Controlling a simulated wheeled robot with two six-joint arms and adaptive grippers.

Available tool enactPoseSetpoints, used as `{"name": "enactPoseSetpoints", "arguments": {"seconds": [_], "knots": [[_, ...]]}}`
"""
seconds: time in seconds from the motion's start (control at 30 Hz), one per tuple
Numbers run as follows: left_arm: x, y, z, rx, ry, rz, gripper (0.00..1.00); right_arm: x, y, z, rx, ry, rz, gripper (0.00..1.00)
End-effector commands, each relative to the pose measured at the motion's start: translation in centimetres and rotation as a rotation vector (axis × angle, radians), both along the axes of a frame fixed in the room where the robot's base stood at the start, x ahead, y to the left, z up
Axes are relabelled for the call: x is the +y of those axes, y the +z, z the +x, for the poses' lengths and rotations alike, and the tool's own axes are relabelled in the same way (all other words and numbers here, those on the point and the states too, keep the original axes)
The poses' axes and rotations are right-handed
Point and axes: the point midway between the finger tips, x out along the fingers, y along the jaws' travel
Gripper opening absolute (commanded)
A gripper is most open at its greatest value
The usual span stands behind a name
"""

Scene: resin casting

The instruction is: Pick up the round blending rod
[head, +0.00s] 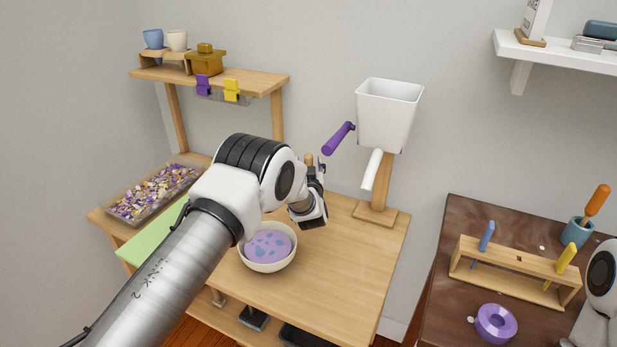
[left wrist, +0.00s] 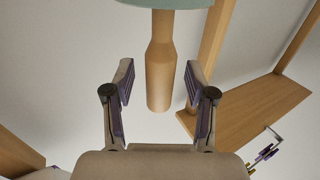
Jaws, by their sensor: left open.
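The round blending rod (left wrist: 160,80) shows in the left wrist view as a pale wooden handle, with a thicker rounded end and a narrower neck. Its neck meets a grey-green round piece (left wrist: 165,3) at the top edge. In the head view a small wooden knob (head: 309,158), seemingly its end, shows just behind my left gripper; the rest is hidden. My left gripper (head: 319,176) is open. In the left wrist view its fingers (left wrist: 158,88) stand on either side of the handle, with gaps on both sides. My right gripper is out of view.
A bowl (head: 267,266) with purple, blue-spotted contents stands on the wooden table (head: 345,275) below my left arm. A white hopper (head: 387,115) with a purple handle (head: 338,138) stands behind. A chip-filled tray (head: 155,192) is left. A dark table (head: 437,290) with a tool rack (head: 515,284) is right.

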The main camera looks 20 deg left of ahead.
Motion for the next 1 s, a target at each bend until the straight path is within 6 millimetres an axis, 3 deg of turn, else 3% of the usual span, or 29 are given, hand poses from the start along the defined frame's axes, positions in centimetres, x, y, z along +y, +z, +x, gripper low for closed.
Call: {"name": "enactPoseSetpoints", "arguments": {"seconds": [0.1,0.23,0.27,0.73,1.0], "knots": [[0.0,0.0,0.0,0.0,0.0,0.0,0.52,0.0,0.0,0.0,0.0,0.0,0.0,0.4],[0.0,0.0,0.0,0.0,0.0,0.0,0.06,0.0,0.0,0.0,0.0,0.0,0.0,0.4],[0.0,0.0,0.0,0.0,0.0,0.0,0.0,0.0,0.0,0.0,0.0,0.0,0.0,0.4],[0.0,0.4,-0.4,0.001,0.0,0.001,0.0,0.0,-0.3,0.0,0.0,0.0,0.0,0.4],[0.0,5.1,-0.4,-0.003,-0.001,0.001,0.0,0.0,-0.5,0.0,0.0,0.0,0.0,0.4]]}}
